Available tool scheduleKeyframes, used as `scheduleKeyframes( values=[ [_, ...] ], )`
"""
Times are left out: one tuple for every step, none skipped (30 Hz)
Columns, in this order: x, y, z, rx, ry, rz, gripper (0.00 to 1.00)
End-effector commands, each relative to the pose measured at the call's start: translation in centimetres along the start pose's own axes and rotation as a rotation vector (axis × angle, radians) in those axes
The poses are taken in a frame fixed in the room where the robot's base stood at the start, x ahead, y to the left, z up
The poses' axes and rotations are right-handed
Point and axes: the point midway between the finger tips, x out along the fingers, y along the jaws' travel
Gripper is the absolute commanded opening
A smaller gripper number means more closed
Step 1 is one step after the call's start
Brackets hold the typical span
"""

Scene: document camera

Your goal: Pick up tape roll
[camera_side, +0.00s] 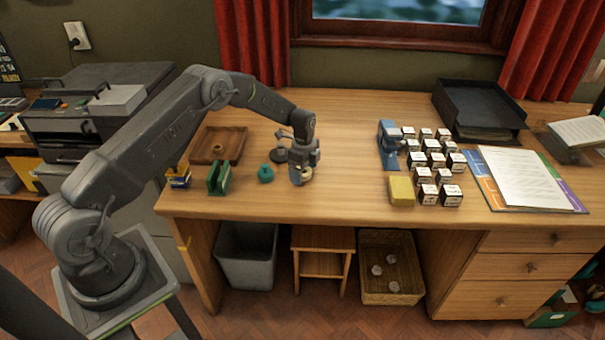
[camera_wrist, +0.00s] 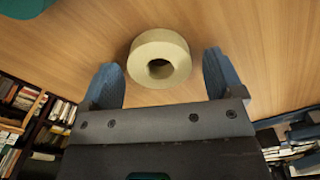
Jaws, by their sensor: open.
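The tape roll (camera_wrist: 173,47) is a pale cream ring lying on the wooden desk. In the wrist view it sits just beyond and between my two blue-grey fingertips, with its dark hole facing the camera. My gripper (camera_wrist: 163,80) is open, and its fingers show no contact with the roll in this view. In the side view my gripper (camera_side: 303,180) points down at the desk, and the tape roll (camera_side: 307,173) shows partly behind its fingers. The gripper hides much of the roll there.
A teal object (camera_side: 265,173) stands left of my gripper, with a dark round object (camera_side: 280,155) behind. A green holder (camera_side: 219,178) and wooden tray (camera_side: 232,133) are farther left. A blue device (camera_side: 388,150), yellow block (camera_side: 401,191) and several small boxes (camera_side: 442,160) stand right. Desk between is clear.

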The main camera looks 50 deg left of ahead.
Motion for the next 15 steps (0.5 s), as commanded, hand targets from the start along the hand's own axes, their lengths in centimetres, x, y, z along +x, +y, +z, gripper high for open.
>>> scheduleKeyframes(
  values=[
    [0.16, -0.04, -0.01, 0.000, 0.000, -0.001, 0.87],
    [0.20, -0.05, -0.01, 0.000, 0.000, -0.002, 0.87],
    [0.21, -0.05, -0.02, 0.000, 0.000, -0.002, 0.87],
    [0.21, -0.05, -0.02, 0.000, 0.000, -0.002, 0.87],
    [0.20, -0.05, -0.02, 0.000, 0.000, -0.002, 0.87],
    [0.20, -0.04, -0.02, 0.000, 0.000, -0.002, 0.87],
    [0.19, -0.04, -0.02, 0.000, 0.000, -0.002, 0.87],
    [0.19, -0.04, -0.02, 0.000, 0.000, -0.002, 0.85],
    [0.19, -0.03, -0.02, 0.000, 0.000, -0.002, 0.81],
    [0.19, -0.03, -0.02, 0.000, 0.000, -0.002, 0.78],
    [0.18, -0.03, -0.02, 0.000, 0.000, -0.002, 0.75],
    [0.18, -0.03, -0.02, 0.000, 0.000, -0.001, 0.71],
    [0.18, -0.02, -0.02, 0.000, 0.000, -0.001, 0.69],
    [0.18, -0.02, -0.02, 0.000, 0.000, -0.001, 0.66],
    [0.18, -0.02, -0.02, 0.000, 0.000, -0.001, 0.62]
  ],
)
